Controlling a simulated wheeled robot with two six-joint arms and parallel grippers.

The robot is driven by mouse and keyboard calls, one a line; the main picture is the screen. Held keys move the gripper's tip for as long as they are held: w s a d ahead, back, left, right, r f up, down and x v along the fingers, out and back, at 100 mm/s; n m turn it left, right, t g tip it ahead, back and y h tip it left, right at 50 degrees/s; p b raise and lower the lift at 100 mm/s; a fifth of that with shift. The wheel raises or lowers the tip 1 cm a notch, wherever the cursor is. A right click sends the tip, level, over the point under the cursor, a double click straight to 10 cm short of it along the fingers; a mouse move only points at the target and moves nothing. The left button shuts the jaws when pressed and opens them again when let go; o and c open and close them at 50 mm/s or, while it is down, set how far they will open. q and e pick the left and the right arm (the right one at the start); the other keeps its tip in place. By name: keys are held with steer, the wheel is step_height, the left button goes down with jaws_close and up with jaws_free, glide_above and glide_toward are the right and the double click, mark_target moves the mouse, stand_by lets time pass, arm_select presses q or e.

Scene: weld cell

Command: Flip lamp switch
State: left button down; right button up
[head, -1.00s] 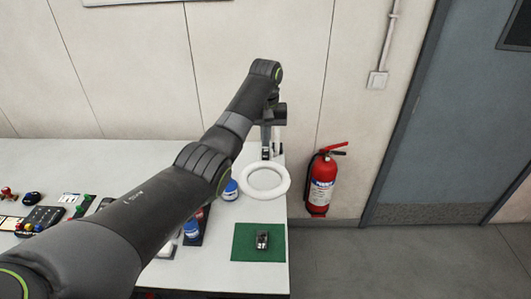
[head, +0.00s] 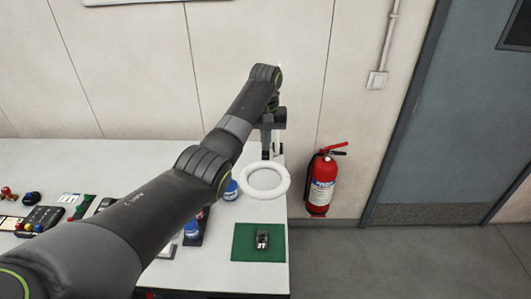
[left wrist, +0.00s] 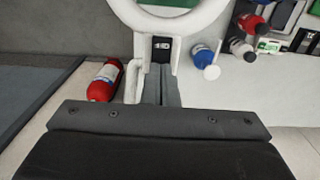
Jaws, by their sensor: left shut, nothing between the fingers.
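The lamp (head: 265,196) has a white ring head standing over the right end of the bench. In the left wrist view the ring (left wrist: 170,22) is at the top, and the small black switch (left wrist: 162,49) with a light marking sits on its mount. My left gripper (head: 266,156) is behind the ring in the head view, shut and empty. In the left wrist view its fingertips (left wrist: 161,72) point at the switch, just below it in the picture; I cannot tell whether they touch it. My right gripper is not in view.
A green mat (head: 243,251) with a small dark device (head: 262,239) lies in front of the lamp. Blue-and-white containers (head: 231,190) stand left of it, partly behind my arm. A red fire extinguisher (head: 321,185) hangs on the wall right of the bench.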

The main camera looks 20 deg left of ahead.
arm_select(q)
steer(key=shift+f, duration=0.35)
step_height(320, 180, up, 2)
steer(key=shift+r, duration=2.55)
